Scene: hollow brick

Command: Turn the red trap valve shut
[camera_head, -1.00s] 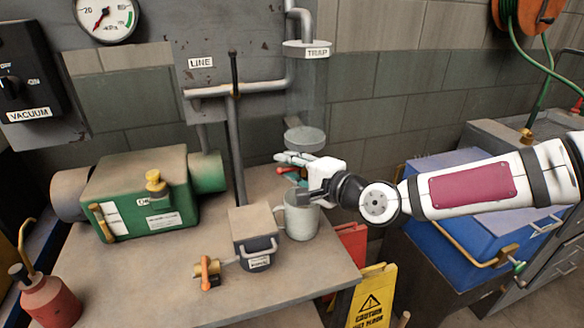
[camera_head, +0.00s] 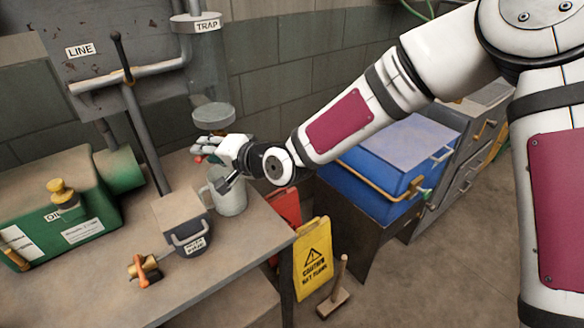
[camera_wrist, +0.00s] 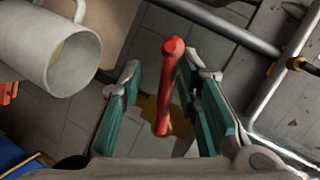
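The red trap valve handle (camera_wrist: 168,90) is a red lever with rounded ends on a brass-coloured body (camera_wrist: 148,108) in the wrist view. My gripper (camera_wrist: 170,72) is open, with one teal-padded finger on each side of the lever and gaps visible on both sides. In the head view my gripper (camera_head: 204,150) is beside the lower end of the trap, above the grey-white mug (camera_head: 229,196). Only a small red bit of the valve (camera_head: 198,159) shows there; the fingers hide most of it. The trap label (camera_head: 208,26) is above.
The mug also shows close by at upper left in the wrist view (camera_wrist: 72,62). A dark box with a handle (camera_head: 184,226) and an orange-handled valve (camera_head: 140,270) are on the bench (camera_head: 215,285). A green pump (camera_head: 60,215) stands at left, a yellow caution sign (camera_head: 312,260) beyond the bench edge.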

